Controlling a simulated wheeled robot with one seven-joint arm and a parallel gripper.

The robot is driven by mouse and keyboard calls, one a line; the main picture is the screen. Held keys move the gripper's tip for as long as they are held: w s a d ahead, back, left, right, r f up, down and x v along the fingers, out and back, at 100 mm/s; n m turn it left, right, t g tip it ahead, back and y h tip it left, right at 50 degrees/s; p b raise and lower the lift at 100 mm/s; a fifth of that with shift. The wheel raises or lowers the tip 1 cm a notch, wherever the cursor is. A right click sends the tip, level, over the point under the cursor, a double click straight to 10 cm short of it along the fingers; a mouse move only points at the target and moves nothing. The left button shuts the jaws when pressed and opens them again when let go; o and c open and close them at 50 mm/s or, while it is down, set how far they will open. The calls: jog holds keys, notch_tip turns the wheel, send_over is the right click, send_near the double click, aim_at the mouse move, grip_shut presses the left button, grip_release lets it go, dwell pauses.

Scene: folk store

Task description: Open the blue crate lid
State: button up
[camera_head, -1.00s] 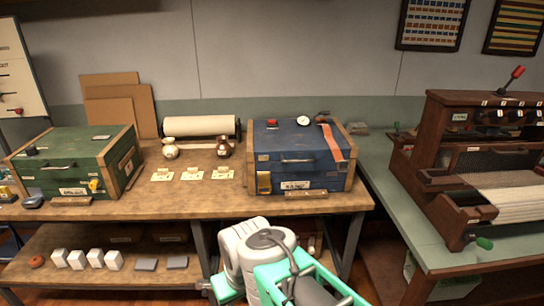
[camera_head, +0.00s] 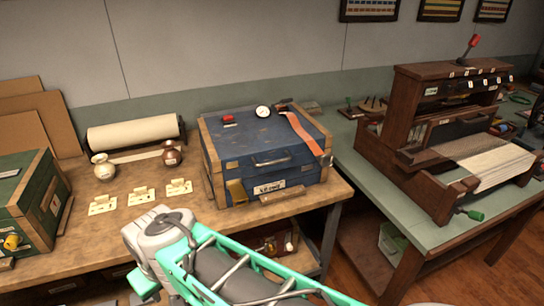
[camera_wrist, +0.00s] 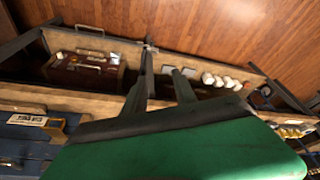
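The blue crate (camera_head: 262,150) stands on the wooden workbench with its lid (camera_head: 255,133) down. A metal handle (camera_head: 272,162) runs along the upper front, with a brass latch (camera_head: 236,192) at lower left and a white label (camera_head: 268,188) below. A red object (camera_head: 228,119), a round dial (camera_head: 262,111) and an orange strap (camera_head: 303,134) are on the lid. In the wrist view the crate's blue front (camera_wrist: 20,148) shows at lower left. My gripper (camera_wrist: 162,68) is open and empty there, its two dark fingers apart, away from the crate. The head view does not show its fingers.
A green crate (camera_head: 42,205) stands at left. Two small jars (camera_head: 103,167), a paper roll (camera_head: 133,133) and several cards (camera_head: 141,196) lie between the crates. A wooden loom (camera_head: 405,140) is on the right table. Below the bench, a lower shelf shows.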

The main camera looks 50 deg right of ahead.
jog(key=w+d+f+m+t+h+b, duration=0.1)
jog(key=w+d+f+m, duration=0.2)
jog(key=d, duration=0.2)
jog(key=w+d+f+m+t+b, duration=0.1)
jog(key=w+d+f+m, duration=0.2)
jog(key=d, duration=0.1)
jog(key=m+t+h+b, duration=0.5)
jog(key=m+h, duration=1)
jog(key=m, duration=0.8)
send_near(277, 162)
jog(key=w+d+t+p, duration=0.1)
jog(key=d, duration=0.2)
jog(key=x, duration=0.7)
jog(key=shift+w+d+f+p, duration=0.1)
jog(key=shift+w+d+p, duration=0.05)
jog(key=shift+w+p, duration=0.25)
